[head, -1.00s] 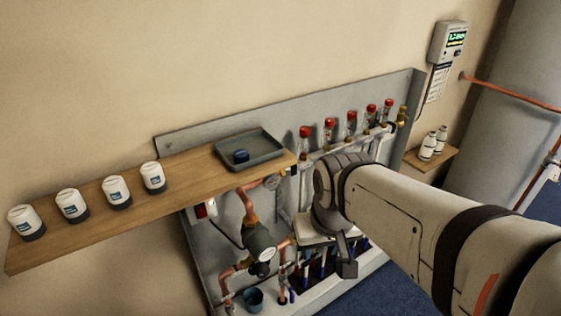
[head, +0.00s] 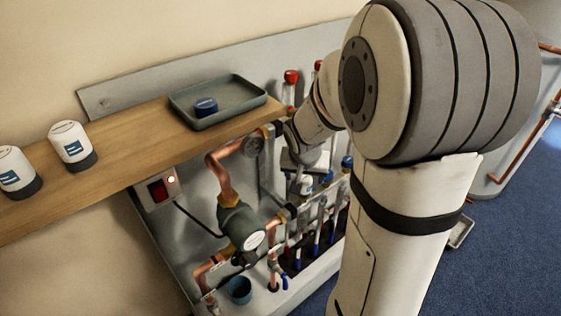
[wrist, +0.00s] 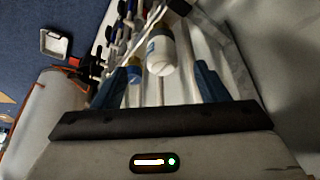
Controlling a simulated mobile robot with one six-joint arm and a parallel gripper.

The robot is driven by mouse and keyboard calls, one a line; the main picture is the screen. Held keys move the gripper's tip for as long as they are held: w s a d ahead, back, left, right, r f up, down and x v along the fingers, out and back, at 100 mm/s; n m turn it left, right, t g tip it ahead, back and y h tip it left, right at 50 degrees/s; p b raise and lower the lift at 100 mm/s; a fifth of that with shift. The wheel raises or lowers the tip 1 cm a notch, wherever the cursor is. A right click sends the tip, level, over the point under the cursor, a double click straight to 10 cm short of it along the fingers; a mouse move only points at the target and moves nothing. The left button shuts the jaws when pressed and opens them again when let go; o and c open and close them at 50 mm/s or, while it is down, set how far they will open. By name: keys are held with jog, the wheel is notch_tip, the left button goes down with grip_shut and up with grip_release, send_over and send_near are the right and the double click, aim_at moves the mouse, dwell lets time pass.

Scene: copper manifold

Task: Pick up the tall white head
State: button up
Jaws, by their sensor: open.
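In the wrist view a white, rounded head (wrist: 161,52) with a blue label hangs in the space between the blue fingers of my gripper (wrist: 161,68). The fingers are open, one on each side, and apart from it. I cannot tell how far beyond the fingertips it lies. In the head view a small white head (head: 305,184) shows low on the manifold, just below my wrist. My fingertips are hidden there by my arm. White heads with dark grey bases and blue labels, one of them here (head: 72,145), stand upright on the wooden shelf.
A grey tray (head: 247,115) with a dark blue cap (head: 206,106) sits on the wooden shelf (head: 130,160). Copper pipes, a pump (head: 240,228) and a row of valves crowd the manifold. A blue cup (head: 239,290) stands below. A pale tray (wrist: 54,43) lies on the floor.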

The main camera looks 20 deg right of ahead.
aim_at(305, 179)
jog(key=x, duration=0.3)
jog(key=w+b+x, duration=0.1)
jog(key=x, duration=0.2)
jog(key=b+x, duration=0.1)
jog(key=x, duration=0.2)
jog(key=shift+w+d, duration=0.25)
jog(key=shift+w, duration=0.1)
jog(key=c, duration=1.1)
jog(key=shift+r, duration=0.1)
